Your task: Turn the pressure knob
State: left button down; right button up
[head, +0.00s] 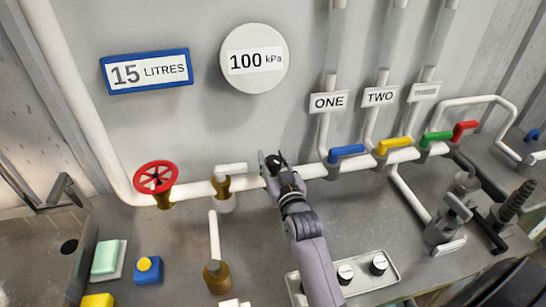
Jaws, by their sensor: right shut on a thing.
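My right gripper (271,161) is at the white pipe, below the round gauge that reads 100 kPa (254,59). It is shut on a small dark knob, which I take to be the pressure knob. The fingers hide most of this knob, so its turn angle cannot be seen. My right arm comes up from the bottom middle. My left gripper is not in view.
A red handwheel (156,177) and a brass valve (221,187) are on the pipe to the left. Blue (346,153), yellow (395,145), green (436,138) and red (465,131) levers are to the right. A metal knob panel (362,283) lies close to my arm.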

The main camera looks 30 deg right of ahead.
aim_at(273, 160)
dwell(0.3)
jog(key=o, duration=1.2)
jog(key=shift+r, duration=0.15)
notch_tip(273, 160, up, 10)
jog(key=shift+f, duration=0.1)
